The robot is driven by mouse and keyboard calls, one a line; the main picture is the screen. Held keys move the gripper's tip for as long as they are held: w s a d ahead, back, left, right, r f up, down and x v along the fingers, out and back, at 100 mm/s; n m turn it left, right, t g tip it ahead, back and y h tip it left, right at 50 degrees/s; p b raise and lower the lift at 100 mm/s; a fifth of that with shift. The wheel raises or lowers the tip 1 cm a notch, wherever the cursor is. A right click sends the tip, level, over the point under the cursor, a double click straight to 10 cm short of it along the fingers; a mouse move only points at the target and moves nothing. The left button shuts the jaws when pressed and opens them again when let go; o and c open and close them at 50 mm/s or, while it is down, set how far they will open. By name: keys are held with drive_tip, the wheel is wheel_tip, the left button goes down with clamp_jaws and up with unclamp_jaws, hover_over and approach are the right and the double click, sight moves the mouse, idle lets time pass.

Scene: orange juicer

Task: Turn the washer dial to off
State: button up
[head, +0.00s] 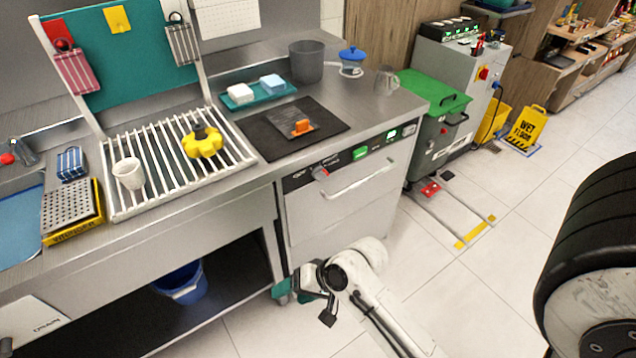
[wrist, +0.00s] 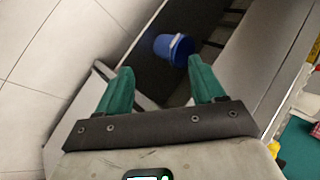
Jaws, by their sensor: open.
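The washer (head: 345,195) is a steel front set under the counter, with a dark control strip and a bar handle. Its dial (head: 320,173) is at the left end of the strip, with a red mark. The printed setting that it points to is too small to tell. My gripper (head: 288,291) is low in front of the washer's lower left side, well below the dial and apart from it. In the wrist view its two teal fingers (wrist: 162,80) are spread with nothing between them. The dial cannot be made out in the wrist view.
A blue bucket (head: 182,283) stands on the dark lower shelf left of the washer; it also shows in the wrist view (wrist: 173,48). The counter above holds a slatted rack (head: 160,165) and a black mat (head: 262,147). Clear tiled floor (head: 450,270) lies to the right.

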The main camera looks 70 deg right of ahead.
drive_tip(key=w+d+r+m+t+h, duration=0.1)
drive_tip(key=w+d+m+t, duration=0.15)
drive_tip(key=d+m, duration=0.25)
drive_tip(key=w+d+m+t+h, duration=0.1)
drive_tip(key=d+m+t, duration=0.2)
drive_tip(key=d+m, duration=0.2)
drive_tip(key=m+t+h+b, duration=0.2)
drive_tip(key=m+h, duration=0.9)
drive_tip(key=m, duration=0.6)
approach(324, 178)
drive_tip(key=x, duration=1)
drive_tip(key=shift+f+p, duration=0.15)
drive_tip(key=shift+p, duration=0.2)
drive_tip(key=shift+c, duration=0.4)
drive_tip(key=c, duration=1)
